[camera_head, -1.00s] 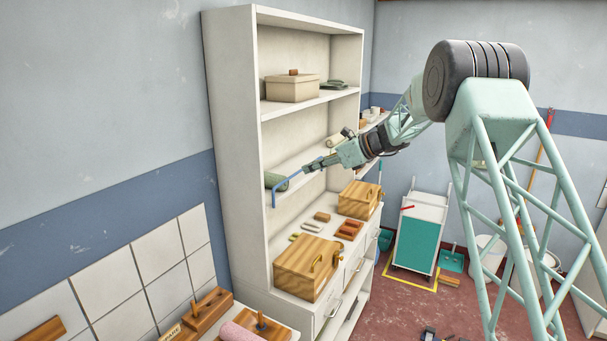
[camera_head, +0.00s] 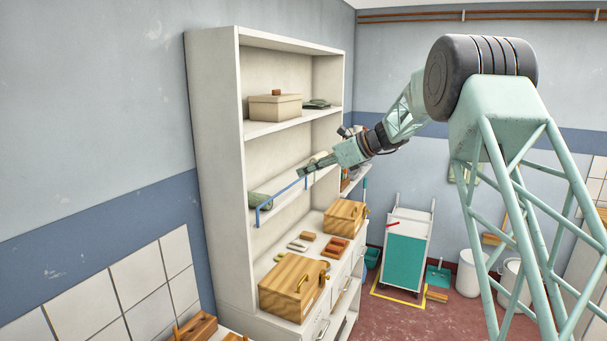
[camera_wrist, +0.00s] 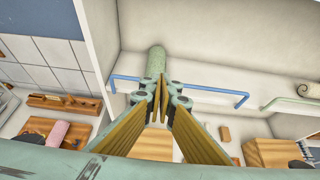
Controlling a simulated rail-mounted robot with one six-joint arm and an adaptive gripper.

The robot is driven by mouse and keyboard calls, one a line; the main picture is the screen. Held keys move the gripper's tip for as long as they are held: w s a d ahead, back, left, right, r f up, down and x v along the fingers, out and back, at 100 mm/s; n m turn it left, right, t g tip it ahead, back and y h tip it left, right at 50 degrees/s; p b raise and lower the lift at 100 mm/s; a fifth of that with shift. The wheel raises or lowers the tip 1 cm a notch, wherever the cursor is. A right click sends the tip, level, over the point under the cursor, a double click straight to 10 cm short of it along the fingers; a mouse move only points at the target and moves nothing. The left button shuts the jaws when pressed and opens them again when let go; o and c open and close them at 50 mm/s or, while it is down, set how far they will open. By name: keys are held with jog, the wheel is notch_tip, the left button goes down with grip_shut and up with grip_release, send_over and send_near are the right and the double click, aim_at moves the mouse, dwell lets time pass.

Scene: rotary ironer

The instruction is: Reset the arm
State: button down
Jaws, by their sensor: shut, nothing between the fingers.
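My gripper (camera_head: 303,172) is at the end of my raised arm, in front of the white shelf unit (camera_head: 215,150), at the height of its middle shelf. In the wrist view the yellow-padded fingers of my gripper (camera_wrist: 160,100) are shut with nothing held. The blue rail (camera_head: 280,194) at the shelf front shows beyond the fingers, and it also shows in the wrist view (camera_wrist: 210,88). I cannot tell whether they touch. A green roll (camera_head: 260,200) lies on the shelf behind the rail; its end also shows in the wrist view (camera_wrist: 157,62).
Two wooden boxes (camera_head: 290,286) (camera_head: 344,217) stand on the counter with small blocks (camera_head: 335,246) between them. A lidded beige box (camera_head: 275,106) is on the upper shelf. A teal-fronted cart (camera_head: 405,248) stands on the floor to the right. Open air lies right of the shelf unit.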

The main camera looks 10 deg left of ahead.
jog(key=shift+s, duration=0.1)
jog(key=s+d+r+n+h+b, duration=0.1)
jog(key=s+d+n+h+b, duration=0.25)
jog(key=s, duration=0.95)
jog(key=s+d+n+b, duration=0.2)
jog(key=s+d+n, duration=0.35)
jog(key=s, duration=0.75)
jog(key=s+d+r+n+h+b, duration=0.1)
jog(key=s+d+n+h+b, duration=0.15)
jog(key=s+d, duration=0.75)
jog(key=s+d+f+n+h+b, duration=0.2)
jog(key=s+d+f, duration=0.3)
jog(key=s, duration=0.8)
jog(key=s+d+f+n+h+b, duration=0.1)
jog(key=s+d+f+n+b, duration=0.3)
jog(key=s, duration=1)
jog(key=s+d+f+n+h+b, duration=0.2)
jog(key=s+f, duration=0.6)
jog(key=s, duration=0.5)
jog(key=d+n+b, duration=0.1)
jog(key=d+n, duration=0.1)
jog(key=d, duration=0.1)
jog(key=shift+s+d+f+h, duration=0.15)
jog(key=shift+s+d+h, duration=0.15)
jog(key=shift+s+d, duration=0.1)
